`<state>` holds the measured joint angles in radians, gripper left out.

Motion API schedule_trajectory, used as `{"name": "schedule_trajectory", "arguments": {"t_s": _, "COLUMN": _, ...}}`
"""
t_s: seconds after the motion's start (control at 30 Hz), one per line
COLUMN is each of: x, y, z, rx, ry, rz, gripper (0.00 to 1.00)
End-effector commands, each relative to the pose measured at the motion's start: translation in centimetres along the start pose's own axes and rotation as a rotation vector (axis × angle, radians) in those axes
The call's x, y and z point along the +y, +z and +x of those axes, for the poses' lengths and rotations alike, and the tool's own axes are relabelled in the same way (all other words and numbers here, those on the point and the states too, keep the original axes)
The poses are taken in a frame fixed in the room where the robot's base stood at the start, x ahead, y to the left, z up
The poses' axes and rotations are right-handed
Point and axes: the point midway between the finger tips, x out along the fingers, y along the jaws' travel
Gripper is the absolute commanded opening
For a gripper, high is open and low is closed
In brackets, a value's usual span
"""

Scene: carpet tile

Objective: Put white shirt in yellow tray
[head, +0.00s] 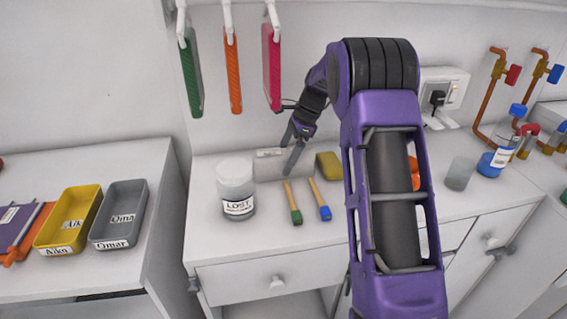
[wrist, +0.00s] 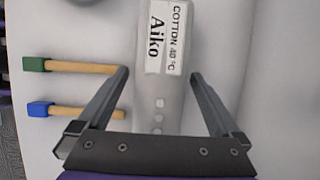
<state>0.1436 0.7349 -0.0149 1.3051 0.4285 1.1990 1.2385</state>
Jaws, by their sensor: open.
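The white shirt (head: 265,168) lies folded on the white counter near the wall. In the wrist view the shirt (wrist: 155,95) carries a label reading "COTTON 40 °C Aiko" and a row of pale buttons. My gripper (head: 284,160) is open at the shirt in the head view. In the wrist view my gripper (wrist: 158,75) has one finger on each side of the shirt, with visible gaps. The yellow tray (head: 47,238) sits on the left counter, with a name label on its front that appears to read "Aiko".
A grey tray (head: 102,240) labelled "Omar" stands right of the yellow one. A jar (head: 236,180), green brush (head: 293,203) and blue brush (head: 320,200) are near the shirt. A yellow sponge (head: 328,165) lies right.

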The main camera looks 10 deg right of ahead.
Motion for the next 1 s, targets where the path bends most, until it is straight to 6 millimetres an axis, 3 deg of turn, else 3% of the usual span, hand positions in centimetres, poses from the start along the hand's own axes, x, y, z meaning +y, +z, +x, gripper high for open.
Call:
{"name": "schedule_trajectory", "arguments": {"t_s": 0.17, "x": -0.01, "y": 0.01, "z": -0.02, "rx": 0.0, "ry": 0.0, "rz": 0.0, "gripper": 0.98}}
{"name": "schedule_trajectory", "arguments": {"t_s": 0.7, "x": -0.02, "y": 0.0, "z": -0.09, "rx": 0.0, "ry": -0.001, "rz": 0.0, "gripper": 0.01}}
{"name": "schedule_trajectory", "arguments": {"t_s": 1.0, "x": 0.02, "y": 0.04, "z": -0.31, "rx": 0.0, "ry": -0.001, "rz": 0.0, "gripper": 0.0}}
